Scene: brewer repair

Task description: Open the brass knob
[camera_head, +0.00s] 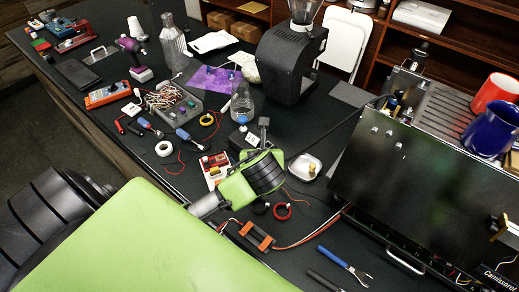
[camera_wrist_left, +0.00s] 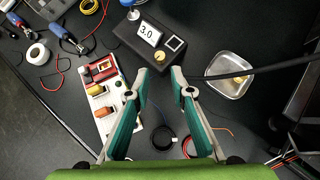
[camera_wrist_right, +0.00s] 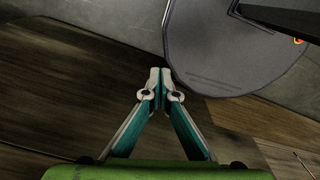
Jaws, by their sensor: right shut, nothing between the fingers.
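A small brass-coloured piece (camera_head: 312,169) sits in a shallow metal tray (camera_head: 296,160) on the bench, and it also shows in the left wrist view (camera_wrist_left: 240,82). Another brass-coloured part (camera_head: 498,230) shows at the right edge of the boxy brewer (camera_head: 395,175); I cannot tell which is the knob. My left gripper (camera_wrist_left: 160,78) is open and empty above the bench, left of the tray, near a black box with a 3.0 display (camera_wrist_left: 150,40). Its fingertips are hidden in the head view. My right gripper (camera_wrist_right: 160,76) is shut and empty over the floor, away from the bench.
A red mug (camera_head: 495,92) and blue mug (camera_head: 490,130) stand on the brewer. A black grinder (camera_head: 290,60) stands behind. Cables, tape rolls, a blue-handled tool (camera_head: 345,265) and a parts tray (camera_head: 175,103) crowd the bench.

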